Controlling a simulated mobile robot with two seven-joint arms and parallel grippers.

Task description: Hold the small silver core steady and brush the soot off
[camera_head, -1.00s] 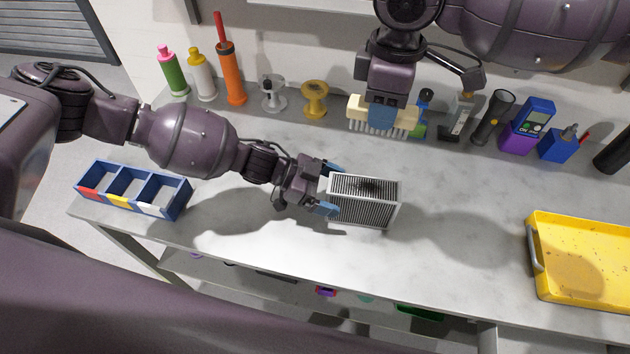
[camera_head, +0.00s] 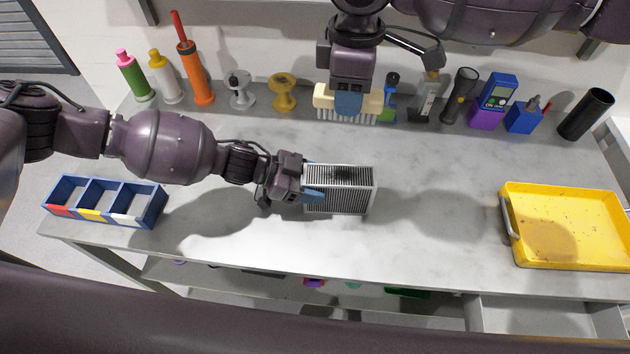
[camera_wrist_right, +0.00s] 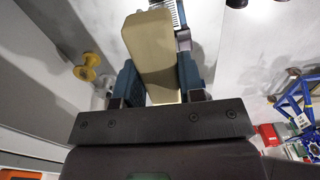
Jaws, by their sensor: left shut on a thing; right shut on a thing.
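The small silver core (camera_head: 345,197), a finned block with a dark soot patch on its top, stands on the bench in the middle of the head view. My left gripper (camera_head: 312,182) is shut on its left end. My right gripper (camera_head: 349,103) is shut on a cream brush (camera_head: 325,99) with pale bristles pointing down. The brush is up behind the core and apart from it. In the right wrist view the brush (camera_wrist_right: 152,55) sits between the blue fingers, and part of the core (camera_wrist_right: 177,14) shows at the top.
A blue three-part bin (camera_head: 105,203) stands at the left and a yellow tray (camera_head: 565,250) at the right. Bottles, spools (camera_head: 284,92), a torch (camera_head: 460,95), a purple-and-blue meter (camera_head: 494,102) and a black cylinder (camera_head: 586,113) line the back.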

